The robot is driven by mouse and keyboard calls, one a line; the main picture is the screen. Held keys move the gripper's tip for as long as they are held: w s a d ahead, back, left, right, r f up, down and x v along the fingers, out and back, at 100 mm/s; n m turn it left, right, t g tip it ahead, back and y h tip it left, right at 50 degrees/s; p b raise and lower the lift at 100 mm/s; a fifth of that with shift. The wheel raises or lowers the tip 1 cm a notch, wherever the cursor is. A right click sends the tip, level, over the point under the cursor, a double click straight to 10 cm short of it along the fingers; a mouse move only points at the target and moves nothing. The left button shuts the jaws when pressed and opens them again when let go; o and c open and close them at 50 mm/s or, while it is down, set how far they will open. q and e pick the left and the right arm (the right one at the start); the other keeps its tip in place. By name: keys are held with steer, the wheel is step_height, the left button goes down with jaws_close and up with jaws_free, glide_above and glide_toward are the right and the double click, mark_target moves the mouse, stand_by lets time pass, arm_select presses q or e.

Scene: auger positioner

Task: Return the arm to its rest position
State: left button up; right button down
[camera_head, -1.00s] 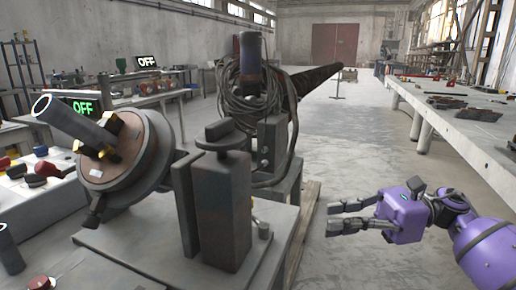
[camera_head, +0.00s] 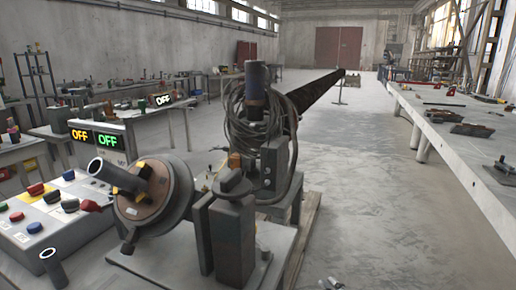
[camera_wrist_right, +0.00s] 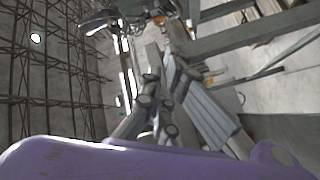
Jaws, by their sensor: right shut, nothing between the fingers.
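Only the tips of my right gripper (camera_head: 331,284) show at the bottom edge of the head view, low and to the right of the positioner's base plate. In the right wrist view, my purple wrist housing (camera_wrist_right: 130,160) fills the bottom and the grey fingers of the gripper (camera_wrist_right: 163,88) stand above it. The gripper is shut and empty, apart from the machine. The rest of my right arm is out of the head view. My left gripper is not in view.
The auger positioner, with its round tilted chuck (camera_head: 153,197) and grey block (camera_head: 233,240), stands at centre left. A control panel (camera_head: 58,205) with coloured knobs is at left. A long workbench (camera_head: 455,120) runs along the right. Open floor (camera_head: 390,210) lies between them.

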steer(key=s+d+f+m+g+h+p, duration=0.1)
steer(key=s+f+m+g+h+p, duration=0.35)
steer(key=s, duration=0.75)
steer(key=s+f+m+g+h+p, duration=0.1)
steer(key=s+f+m+p, duration=0.5)
steer(key=s, duration=0.5)
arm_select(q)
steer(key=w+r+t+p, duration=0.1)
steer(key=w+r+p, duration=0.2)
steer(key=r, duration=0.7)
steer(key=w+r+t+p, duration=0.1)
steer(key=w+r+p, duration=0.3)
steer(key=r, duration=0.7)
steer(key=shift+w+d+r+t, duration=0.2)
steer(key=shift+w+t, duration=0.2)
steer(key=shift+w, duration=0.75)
arm_select(e)
steer(key=s+r+m+g, duration=0.1)
steer(key=s+r+m, duration=0.1)
steer(key=s, duration=0.7)
steer(key=s+a+r+m+g+h, duration=0.1)
steer(key=s+r+m, duration=0.2)
steer(key=s, duration=0.7)
steer(key=shift+s+g, duration=0.3)
steer(key=shift+g, duration=0.05)
